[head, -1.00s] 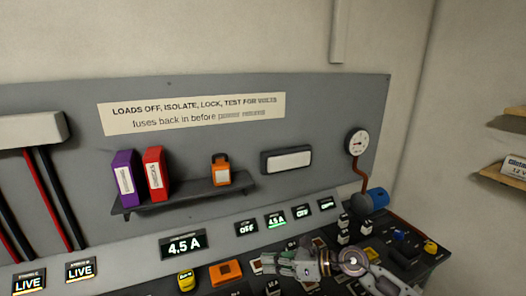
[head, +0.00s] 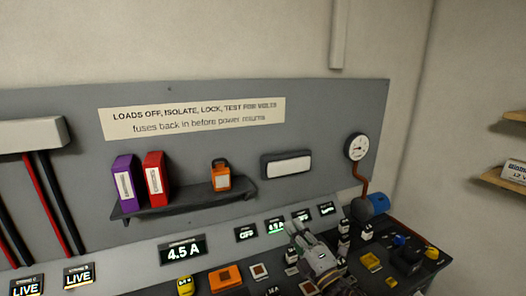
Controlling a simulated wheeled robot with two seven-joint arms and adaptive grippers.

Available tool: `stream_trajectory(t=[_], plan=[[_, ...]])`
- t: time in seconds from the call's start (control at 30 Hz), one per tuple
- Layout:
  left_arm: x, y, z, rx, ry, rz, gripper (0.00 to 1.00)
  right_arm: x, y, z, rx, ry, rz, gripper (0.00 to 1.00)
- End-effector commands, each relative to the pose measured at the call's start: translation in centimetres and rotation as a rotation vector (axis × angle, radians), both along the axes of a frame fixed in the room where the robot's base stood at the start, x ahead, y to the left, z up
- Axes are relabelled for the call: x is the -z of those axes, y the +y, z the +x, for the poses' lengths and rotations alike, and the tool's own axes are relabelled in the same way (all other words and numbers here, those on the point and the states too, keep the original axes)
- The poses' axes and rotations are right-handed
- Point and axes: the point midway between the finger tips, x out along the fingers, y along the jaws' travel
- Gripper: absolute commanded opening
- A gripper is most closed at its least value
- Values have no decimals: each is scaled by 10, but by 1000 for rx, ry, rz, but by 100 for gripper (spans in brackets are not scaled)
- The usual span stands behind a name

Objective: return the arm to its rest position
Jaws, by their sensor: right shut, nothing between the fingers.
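My right gripper (head: 297,230) is in the lower right part of the head view, over the control panel (head: 345,268). Its fingers point up and a little left, towards the row of small lit displays, and partly cover the second one, a green-lit display (head: 275,226). The fingers are shut and hold nothing. My right arm comes in from the bottom edge below it. My left gripper and arm are not in view.
A shelf (head: 190,206) on the grey back board holds a purple binder (head: 126,182), a red binder (head: 156,178) and an orange padlock (head: 220,178). A gauge (head: 357,147) on a copper pipe and a blue cylinder (head: 377,203) stand right of the gripper. Blocks and switches crowd the panel.

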Motion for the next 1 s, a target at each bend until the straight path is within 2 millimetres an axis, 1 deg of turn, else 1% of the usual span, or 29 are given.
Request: stream_trajectory(t=[0.1,0.17,0.27,0.43,0.57,0.77,0.87,1.0], plan=[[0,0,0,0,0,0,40,13,-22,2,84,111,127,0],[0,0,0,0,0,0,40,20,-34,2,126,168,189,0],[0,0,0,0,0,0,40,36,-52,0,195,266,289,0],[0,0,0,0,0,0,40,69,-81,-10,315,436,448,0],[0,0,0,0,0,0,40,98,-100,-24,405,569,562,0],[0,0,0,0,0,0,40,145,-122,-55,546,783,728,0],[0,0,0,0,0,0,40,169,-130,-76,615,890,801,0],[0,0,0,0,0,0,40,199,-137,-109,715,1043,897,0]])
